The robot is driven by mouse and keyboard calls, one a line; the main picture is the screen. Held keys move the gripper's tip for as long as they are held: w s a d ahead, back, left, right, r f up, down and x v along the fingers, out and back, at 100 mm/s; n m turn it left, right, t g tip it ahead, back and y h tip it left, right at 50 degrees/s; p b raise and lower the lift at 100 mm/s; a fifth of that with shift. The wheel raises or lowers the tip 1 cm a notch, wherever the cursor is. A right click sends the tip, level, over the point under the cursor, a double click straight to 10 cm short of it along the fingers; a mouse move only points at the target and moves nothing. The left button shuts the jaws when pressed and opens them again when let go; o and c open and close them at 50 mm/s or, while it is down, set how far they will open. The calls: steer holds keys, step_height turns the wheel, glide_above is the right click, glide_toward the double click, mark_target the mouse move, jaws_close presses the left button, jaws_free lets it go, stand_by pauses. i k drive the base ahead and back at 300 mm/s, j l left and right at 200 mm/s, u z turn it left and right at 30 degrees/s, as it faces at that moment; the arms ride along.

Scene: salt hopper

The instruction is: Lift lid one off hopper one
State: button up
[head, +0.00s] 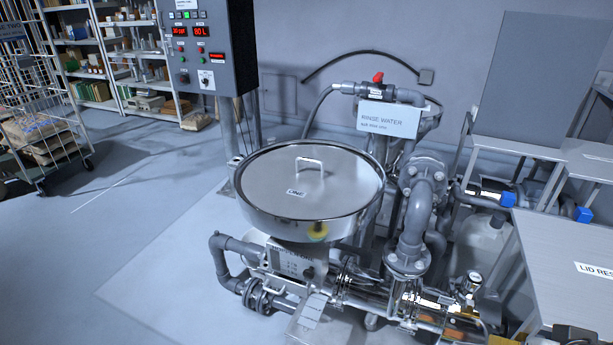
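Lid one (262,172) is a round, flat steel lid with an upright loop handle (308,166) near its middle and a label reading "ONE". It sits level on hopper one (275,226), a wide round steel vessel, and covers its mouth. The handle is free, with nothing touching it. A partly hidden plate (292,258) with lettering is below the hopper.
A grey table (560,240) with a label starting "LID RES" stands at the right. Pipes, a red-handled valve and a "RINSE WATER" sign (388,119) crowd behind and right of the hopper. A control cabinet (207,60) stands behind left.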

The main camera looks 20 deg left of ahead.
mark_target(305, 181)
steer(key=i+j, duration=0.35)
steer(key=i, duration=0.15)
steer(key=i+j+u, duration=0.15)
steer(key=i+j, duration=0.15)
steer(key=i, duration=0.2)
